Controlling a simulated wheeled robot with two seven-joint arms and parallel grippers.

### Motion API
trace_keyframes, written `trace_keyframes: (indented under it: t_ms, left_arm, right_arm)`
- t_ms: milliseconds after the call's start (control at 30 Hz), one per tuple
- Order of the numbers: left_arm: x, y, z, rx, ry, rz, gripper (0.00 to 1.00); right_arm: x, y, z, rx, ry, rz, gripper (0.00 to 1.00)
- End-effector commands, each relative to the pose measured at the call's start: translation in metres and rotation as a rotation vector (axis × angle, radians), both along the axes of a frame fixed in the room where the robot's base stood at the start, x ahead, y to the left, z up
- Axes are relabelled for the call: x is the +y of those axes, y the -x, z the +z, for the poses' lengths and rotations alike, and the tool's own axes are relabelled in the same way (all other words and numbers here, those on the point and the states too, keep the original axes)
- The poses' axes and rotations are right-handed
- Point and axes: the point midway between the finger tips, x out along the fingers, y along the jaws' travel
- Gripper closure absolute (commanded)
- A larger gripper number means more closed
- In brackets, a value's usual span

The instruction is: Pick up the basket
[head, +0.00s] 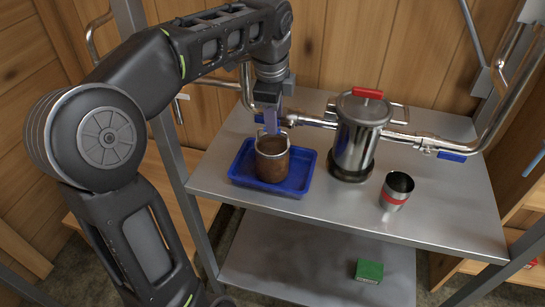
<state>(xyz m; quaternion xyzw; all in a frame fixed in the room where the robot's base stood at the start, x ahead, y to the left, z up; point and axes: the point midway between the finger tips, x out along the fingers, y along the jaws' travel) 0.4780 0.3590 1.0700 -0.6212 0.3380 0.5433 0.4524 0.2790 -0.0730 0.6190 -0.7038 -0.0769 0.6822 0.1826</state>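The basket appears to be the small brown round container (272,166) with a pale metal rim and a raised handle. It stands upright in a blue tray (243,181) on the steel table. My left gripper (271,128) points down from above, right over the basket near its handle. Its fingers are small and seen nearly edge-on, so I cannot tell whether they are open or shut, or whether they touch the handle. My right gripper is not in view.
A steel pot with a red-handled lid (355,138) stands right of the tray. A steel cup with a red band (396,191) stands at the front right. Pipes with blue-handled valves (452,156) run behind. A green box (369,270) lies on the lower shelf (310,262).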

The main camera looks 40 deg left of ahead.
Motion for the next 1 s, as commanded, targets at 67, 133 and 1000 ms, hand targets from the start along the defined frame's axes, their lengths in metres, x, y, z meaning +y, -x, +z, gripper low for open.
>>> trace_keyframes:
  t_ms: [67, 133, 1000]
  left_arm:
    - [0.001, 0.0, -0.005, 0.001, 0.0, 0.001, 0.62]
    - [0.001, -0.001, -0.005, 0.0, 0.0, 0.001, 0.62]
    - [0.007, -0.012, -0.056, 0.0, 0.0, 0.001, 0.62]
  right_arm:
    - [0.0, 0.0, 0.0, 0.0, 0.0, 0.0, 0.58]
    - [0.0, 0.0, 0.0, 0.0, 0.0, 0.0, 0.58]
    - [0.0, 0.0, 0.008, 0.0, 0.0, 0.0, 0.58]
